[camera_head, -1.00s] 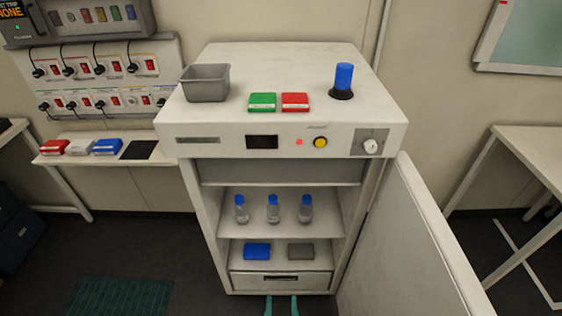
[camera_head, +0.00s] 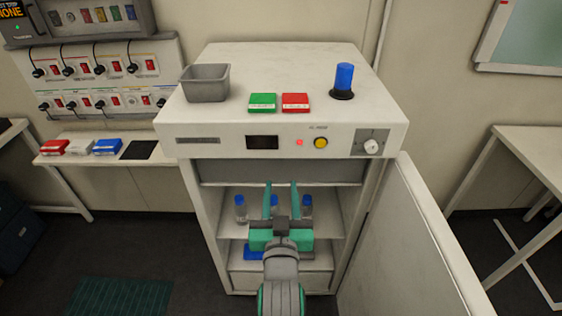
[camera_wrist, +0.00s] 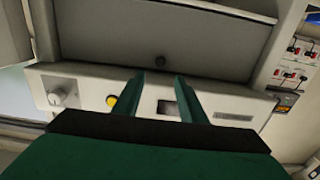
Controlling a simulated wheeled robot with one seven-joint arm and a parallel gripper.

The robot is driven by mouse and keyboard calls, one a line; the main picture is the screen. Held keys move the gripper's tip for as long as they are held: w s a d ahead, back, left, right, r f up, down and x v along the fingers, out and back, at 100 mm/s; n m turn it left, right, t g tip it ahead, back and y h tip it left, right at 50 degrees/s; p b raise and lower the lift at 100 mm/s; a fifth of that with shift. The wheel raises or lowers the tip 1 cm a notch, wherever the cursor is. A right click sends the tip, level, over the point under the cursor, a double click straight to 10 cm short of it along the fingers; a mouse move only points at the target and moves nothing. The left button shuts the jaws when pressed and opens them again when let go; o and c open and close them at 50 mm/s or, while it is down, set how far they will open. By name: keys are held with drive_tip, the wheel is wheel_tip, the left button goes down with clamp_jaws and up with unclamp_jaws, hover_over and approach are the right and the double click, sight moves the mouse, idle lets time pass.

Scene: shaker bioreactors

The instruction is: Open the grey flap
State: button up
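The grey flap (camera_head: 228,171) hangs across the top of the open cabinet's front, just below the control panel.
The cabinet door (camera_head: 405,240) stands swung open to the right. Bottles with blue caps (camera_head: 240,209) stand on the shelf behind my gripper. A grey bin (camera_head: 206,84), green box (camera_head: 262,103), red box (camera_head: 295,103) and blue-topped item (camera_head: 343,80) sit on the cabinet top.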

approach(281, 162)
drive_tip(key=w+r, duration=0.1)
drive_tip(key=w, duration=0.1)
drive_tip(key=w+r, duration=0.3)
drive_tip(key=shift+w, duration=0.3)
clamp_jaws()
